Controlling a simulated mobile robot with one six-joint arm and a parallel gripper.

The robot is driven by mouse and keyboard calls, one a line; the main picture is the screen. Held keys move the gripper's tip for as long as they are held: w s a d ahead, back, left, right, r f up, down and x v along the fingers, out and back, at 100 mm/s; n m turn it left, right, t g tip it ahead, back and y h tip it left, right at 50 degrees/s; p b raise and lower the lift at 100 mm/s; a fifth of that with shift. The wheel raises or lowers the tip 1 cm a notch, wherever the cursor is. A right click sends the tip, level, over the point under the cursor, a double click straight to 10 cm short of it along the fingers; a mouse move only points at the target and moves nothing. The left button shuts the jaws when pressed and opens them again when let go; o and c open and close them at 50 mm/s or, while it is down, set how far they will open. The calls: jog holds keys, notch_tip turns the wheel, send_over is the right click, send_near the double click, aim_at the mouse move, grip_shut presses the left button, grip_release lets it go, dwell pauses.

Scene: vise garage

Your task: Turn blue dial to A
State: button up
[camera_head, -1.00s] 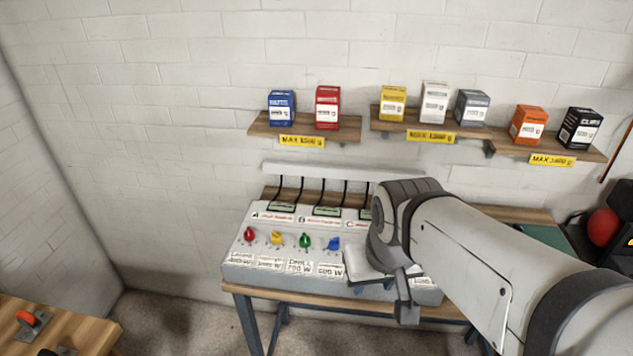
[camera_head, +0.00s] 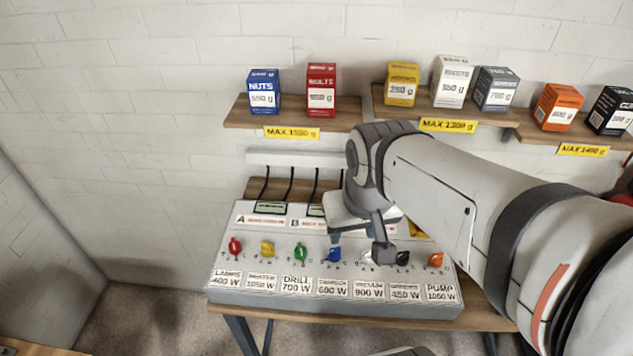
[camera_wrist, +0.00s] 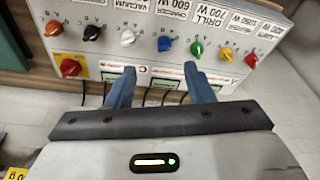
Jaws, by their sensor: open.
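The blue dial (camera_head: 334,255) sits in the row of dials on the sloped front of the grey control panel (camera_head: 225,285), above a 600 W label. Its pointer setting is too small to read. In the wrist view the blue dial (camera_wrist: 165,43) shows beyond my fingertips, roughly midway between them sideways. My gripper (camera_wrist: 160,78) is open and empty, its two blue fingers spread apart. In the head view my gripper (camera_head: 362,236) is over the panel, just above and right of the blue dial, with no visible contact. The section sign A (camera_head: 241,219) is at the panel's upper left.
Green (camera_head: 300,252) and white dials (camera_wrist: 128,38) flank the blue one; red, yellow, black and orange dials are farther along. Shelves with boxes (camera_head: 263,92) hang on the wall above. Cables rise behind the panel. My arm hides part of the panel's right side.

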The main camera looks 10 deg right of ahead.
jog(key=w+f+m+g+y+p, duration=0.1)
jog(key=w+f+m+g, duration=0.15)
jog(key=w+m, duration=0.2)
jog(key=m+g+y+p, duration=0.1)
jog(key=m+g+y, duration=0.1)
jog(key=m+g, duration=0.15)
send_near(336, 249)
notch_tip(336, 249, down, 2)
jog(key=x, duration=0.7)
jog(key=shift+s+a+f+p, duration=0.1)
jog(key=shift+a+p, duration=0.15)
jog(key=shift+p, duration=0.1)
